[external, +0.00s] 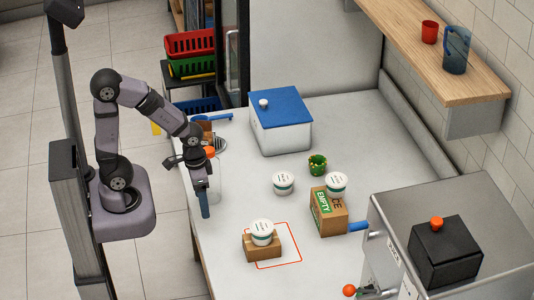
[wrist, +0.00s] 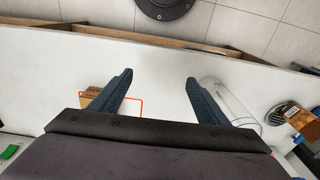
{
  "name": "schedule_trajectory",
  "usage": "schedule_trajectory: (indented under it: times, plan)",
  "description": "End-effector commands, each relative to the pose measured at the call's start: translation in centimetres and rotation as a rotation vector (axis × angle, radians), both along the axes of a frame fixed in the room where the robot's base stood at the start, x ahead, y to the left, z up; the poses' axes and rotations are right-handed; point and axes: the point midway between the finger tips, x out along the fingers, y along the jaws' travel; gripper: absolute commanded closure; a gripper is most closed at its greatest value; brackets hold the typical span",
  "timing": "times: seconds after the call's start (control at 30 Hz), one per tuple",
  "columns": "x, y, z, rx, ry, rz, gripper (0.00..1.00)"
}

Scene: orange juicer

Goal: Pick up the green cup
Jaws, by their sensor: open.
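The green cup (external: 318,164) stands upright on the white table, right of centre in the external view. It is small, with yellowish marks near its rim. It stands behind the cardboard box and near a white lidded tub. My gripper (external: 204,207) is over the table's left edge, well to the left of the cup, fingers pointing down. In the wrist view my gripper (wrist: 157,80) has its two dark blue fingers wide apart with nothing between them. I cannot make out the green cup in the wrist view.
A cardboard box (external: 328,216) bears a white tub (external: 336,184). Another tub (external: 283,183) stands left of the cup. A third tub (external: 262,232) sits on a small carton near a red outline. A blue-lidded white bin (external: 281,130) stands behind. A clear cylinder (wrist: 229,98) is beside my gripper.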

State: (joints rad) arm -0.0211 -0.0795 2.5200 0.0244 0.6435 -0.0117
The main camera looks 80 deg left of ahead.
Motion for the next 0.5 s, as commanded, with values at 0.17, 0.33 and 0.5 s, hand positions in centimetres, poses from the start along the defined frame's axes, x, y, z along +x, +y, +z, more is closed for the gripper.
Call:
schedule_trajectory:
  times: [0.17,0.33,0.5]
  plan:
    - [7.3,2.7,-0.4,0.038,-0.146,0.023,0.31]
    - [16.4,6.5,-1.3,0.074,-0.350,0.035,0.31]
    - [24.5,10.3,-2.3,0.090,-0.562,0.032,0.31]
